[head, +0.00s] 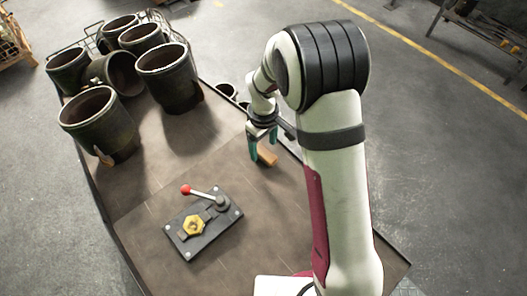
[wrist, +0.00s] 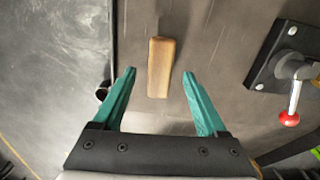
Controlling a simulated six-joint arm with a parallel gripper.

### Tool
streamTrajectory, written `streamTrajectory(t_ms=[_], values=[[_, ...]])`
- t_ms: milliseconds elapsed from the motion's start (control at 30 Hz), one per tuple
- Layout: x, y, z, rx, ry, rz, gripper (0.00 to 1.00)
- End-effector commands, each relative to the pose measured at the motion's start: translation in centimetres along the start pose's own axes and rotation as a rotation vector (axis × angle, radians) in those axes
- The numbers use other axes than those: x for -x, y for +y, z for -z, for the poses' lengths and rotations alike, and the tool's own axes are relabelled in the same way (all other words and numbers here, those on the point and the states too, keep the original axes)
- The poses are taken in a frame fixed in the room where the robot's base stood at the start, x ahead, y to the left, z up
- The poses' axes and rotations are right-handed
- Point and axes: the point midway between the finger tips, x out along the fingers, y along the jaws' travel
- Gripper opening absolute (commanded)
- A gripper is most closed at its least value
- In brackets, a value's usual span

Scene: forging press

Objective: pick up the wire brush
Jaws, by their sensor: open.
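The wire brush shows as a pale wooden block (wrist: 160,67) in the wrist view, lying lengthwise on the brown tabletop. No bristles can be seen. In the head view its wooden top (head: 267,157) is close to the table's right edge, partly hidden by my gripper. My gripper (head: 262,147) is open, with teal fingers pointing down at the brush. In the wrist view my gripper (wrist: 159,75) has one fingertip on each side of the block's near half, with a gap on both sides. Nothing is held. The height of the fingertips above the table is hard to tell.
A black plate (head: 186,236) with a yellow hexagonal piece (head: 193,226) and a red-knobbed lever (head: 186,189) sits left of the brush. Several dark open cylinders (head: 110,140) crowd the table's far left. The tabletop (head: 150,205) between is bare.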

Motion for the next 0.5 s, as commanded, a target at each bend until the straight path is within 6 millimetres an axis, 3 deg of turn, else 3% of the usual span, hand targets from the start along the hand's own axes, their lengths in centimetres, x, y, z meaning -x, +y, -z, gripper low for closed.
streamTrajectory(t_ms=[167, 400, 500], values=[[-3.2, 0.0, 0.0, 0.000, -0.002, 0.001, 0.75], [-3.5, 0.0, 0.0, -0.001, -0.001, 0.000, 0.75], [-3.5, 0.0, 0.0, -0.001, -0.001, 0.000, 0.59]])
